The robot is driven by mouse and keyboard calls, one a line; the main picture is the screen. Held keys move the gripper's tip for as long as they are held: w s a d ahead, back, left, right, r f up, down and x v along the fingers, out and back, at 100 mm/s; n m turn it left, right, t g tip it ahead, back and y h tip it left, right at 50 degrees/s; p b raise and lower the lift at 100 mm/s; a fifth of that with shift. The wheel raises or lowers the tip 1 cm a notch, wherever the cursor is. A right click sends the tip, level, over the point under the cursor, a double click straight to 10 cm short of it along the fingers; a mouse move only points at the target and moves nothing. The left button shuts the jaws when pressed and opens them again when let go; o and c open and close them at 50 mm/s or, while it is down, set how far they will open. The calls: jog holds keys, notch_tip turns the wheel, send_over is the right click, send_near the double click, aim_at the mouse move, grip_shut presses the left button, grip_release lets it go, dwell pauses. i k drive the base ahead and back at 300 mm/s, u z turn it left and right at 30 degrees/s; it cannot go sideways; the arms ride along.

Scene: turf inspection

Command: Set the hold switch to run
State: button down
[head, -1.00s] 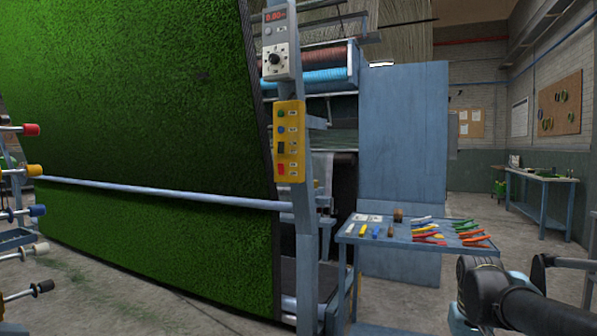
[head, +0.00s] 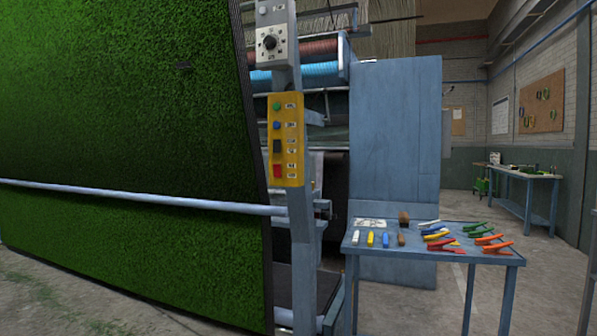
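A yellow control panel (head: 287,139) is mounted on a blue-grey post at the centre of the head view. It carries a green button (head: 277,106), a blue button (head: 277,126), a dark switch (head: 278,146) and a red button (head: 278,171), each with a small label beside it. The labels are too small to read, so I cannot tell the dark switch's position. Above it on the post is a grey box with a dial (head: 270,42). My gripper is not in view.
A large green turf sheet (head: 110,110) fills the left, with a horizontal rail (head: 130,194) across it. A blue table (head: 430,251) with clips and small tools stands right of the post, before a blue cabinet (head: 395,130). A workbench (head: 525,176) is at the far right.

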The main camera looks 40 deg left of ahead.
aim_at(277, 172)
jog(key=k, duration=2.05)
jog(key=u, duration=0.8)
jog(key=i, duration=1.8)
jog(key=z, duration=0.05)
